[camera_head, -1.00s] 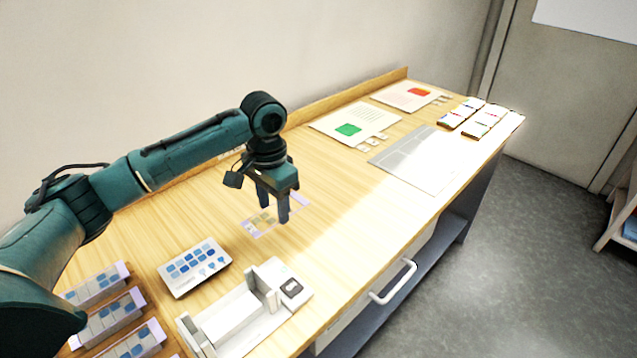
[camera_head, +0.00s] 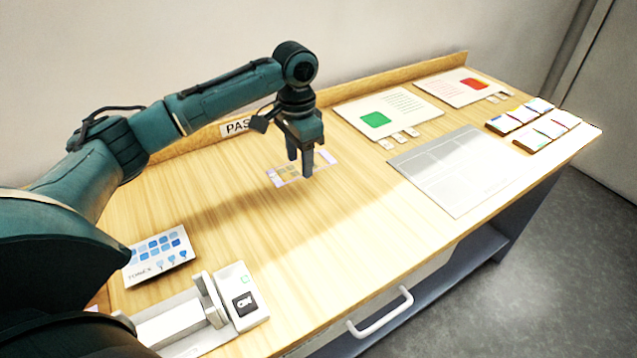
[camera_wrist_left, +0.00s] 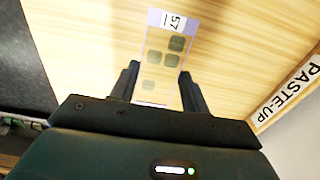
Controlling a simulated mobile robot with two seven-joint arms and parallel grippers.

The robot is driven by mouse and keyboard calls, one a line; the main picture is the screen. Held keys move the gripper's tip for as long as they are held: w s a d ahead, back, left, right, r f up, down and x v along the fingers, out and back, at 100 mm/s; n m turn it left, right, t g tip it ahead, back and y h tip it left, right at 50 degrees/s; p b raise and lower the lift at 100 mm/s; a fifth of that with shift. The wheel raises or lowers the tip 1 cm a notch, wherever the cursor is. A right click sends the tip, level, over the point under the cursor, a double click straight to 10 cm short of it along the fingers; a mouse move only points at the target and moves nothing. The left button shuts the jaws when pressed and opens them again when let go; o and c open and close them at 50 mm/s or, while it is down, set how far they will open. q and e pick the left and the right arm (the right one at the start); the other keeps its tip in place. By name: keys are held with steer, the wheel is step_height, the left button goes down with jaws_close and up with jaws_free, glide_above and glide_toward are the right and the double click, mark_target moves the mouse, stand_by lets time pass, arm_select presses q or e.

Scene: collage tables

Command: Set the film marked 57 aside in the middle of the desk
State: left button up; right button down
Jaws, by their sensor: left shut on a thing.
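The film marked 57 (camera_head: 285,180) is a clear strip with a pale purple edge and small grey-green patches. In the left wrist view the film (camera_wrist_left: 164,50) shows its "57" label at the far end, and its near end is between the fingers. My left gripper (camera_head: 306,172) is shut on the film, with its fingers pointing down over the desk (camera_head: 240,228). In the left wrist view my left gripper (camera_wrist_left: 160,85) has one finger on each side of the film. I cannot tell whether the film touches the desk. My right gripper is not in view.
A card with blue squares (camera_head: 158,254) and a white device (camera_head: 238,297) are at the front left. A "PASTE-UP" sign (camera_wrist_left: 289,92) is at the back ledge.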

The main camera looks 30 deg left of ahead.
mark_target(303, 202)
arm_select(q)
steer(key=shift+w+f, duration=0.1)
steer(key=shift+w, duration=0.05)
step_height(303, 202, down, 10)
steer(key=shift+r+b, duration=0.1)
steer(key=shift+b, duration=0.25)
steer(key=o, duration=1)
steer(key=shift+o, duration=0.2)
step_height(303, 202, up, 12)
steer(key=shift+r+p, duration=0.1)
steer(key=shift+p, duration=0.3)
